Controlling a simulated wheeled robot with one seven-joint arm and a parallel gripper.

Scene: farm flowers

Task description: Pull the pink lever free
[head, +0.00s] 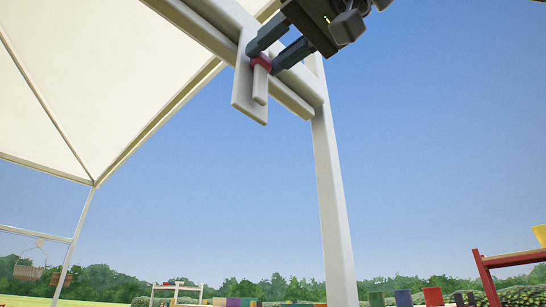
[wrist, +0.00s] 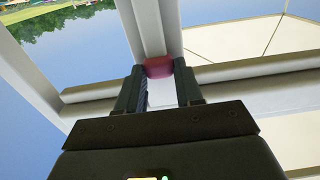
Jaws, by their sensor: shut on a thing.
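The pink lever (head: 262,61) is a small pink-red piece at the top of a short white bar, on a white plate (head: 243,100) fixed to the canopy frame. My gripper (head: 260,58) reaches it from the upper right, with its two dark fingers on either side of the pink piece. In the wrist view the pink lever (wrist: 159,67) sits between the fingertips of my gripper (wrist: 159,72), which is shut on it. The fingers hide the sides of the pink piece.
A white beam (head: 205,25) and a white post (head: 331,190) of the canopy stand close to my gripper. The pale canopy cloth (head: 90,70) spreads at the left. A red shelf (head: 487,275) is at the lower right. Open sky lies below the beam.

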